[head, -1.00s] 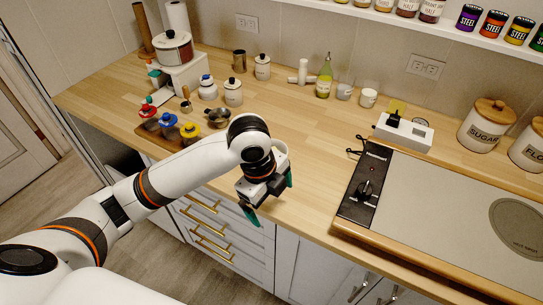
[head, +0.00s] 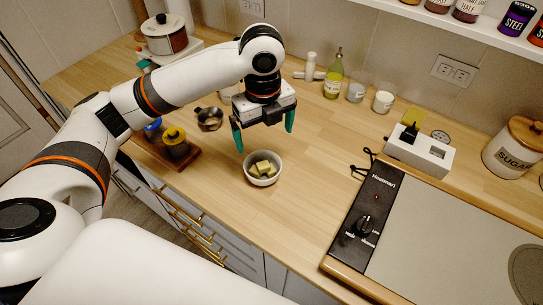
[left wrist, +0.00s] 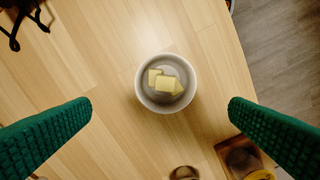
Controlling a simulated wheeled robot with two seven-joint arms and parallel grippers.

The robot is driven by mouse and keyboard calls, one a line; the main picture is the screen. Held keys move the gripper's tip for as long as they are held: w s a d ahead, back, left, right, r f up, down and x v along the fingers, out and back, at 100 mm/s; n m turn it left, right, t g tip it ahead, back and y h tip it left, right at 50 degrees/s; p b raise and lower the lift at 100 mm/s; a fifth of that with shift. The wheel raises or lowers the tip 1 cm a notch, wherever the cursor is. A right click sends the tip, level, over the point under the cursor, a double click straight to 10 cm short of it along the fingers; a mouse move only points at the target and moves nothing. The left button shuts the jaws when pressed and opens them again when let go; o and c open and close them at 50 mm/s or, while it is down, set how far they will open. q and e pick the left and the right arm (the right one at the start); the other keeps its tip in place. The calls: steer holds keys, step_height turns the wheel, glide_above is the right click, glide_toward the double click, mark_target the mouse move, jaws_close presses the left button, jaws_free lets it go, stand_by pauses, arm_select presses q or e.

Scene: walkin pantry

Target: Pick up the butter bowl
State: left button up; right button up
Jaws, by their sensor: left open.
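The butter bowl (head: 249,176) is a small white bowl with pale yellow butter pieces (head: 263,168) inside. It stands upright on the wooden counter near the front edge. It also shows near the middle of the left wrist view (left wrist: 141,97), between and beyond the fingers. My left gripper (head: 264,140) has green fingers spread wide, pointing down, above and slightly behind the bowl. It is empty and apart from the bowl. My right gripper is not in view.
A wooden tray (head: 190,163) with lidded jars and a small metal cup (head: 209,118) stand left of the bowl. A cooktop (head: 440,235) with a black control panel lies at right. A green bottle (head: 334,78) and candles stand behind. The counter right of the bowl is clear.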

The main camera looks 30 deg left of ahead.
arm_select(q)
glide_above(263, 174)
step_height(263, 174, down, 6)
steer(key=shift+d+r+p, duration=0.1)
steer(key=shift+d+p, duration=0.05)
steer(key=shift+p, duration=0.2)
steer(key=shift+w+f, duration=0.1)
steer(key=shift+f, duration=0.6)
step_height(263, 174, down, 4)
steer(key=shift+r+p, duration=0.2)
steer(key=shift+p, duration=0.35)
steer(key=shift+f, duration=0.4)
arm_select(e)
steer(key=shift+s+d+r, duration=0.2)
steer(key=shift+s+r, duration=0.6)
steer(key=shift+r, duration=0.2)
arm_select(q)
steer(key=c, duration=1)
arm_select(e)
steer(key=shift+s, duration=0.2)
arm_select(q)
steer(key=shift+r, duration=0.1)
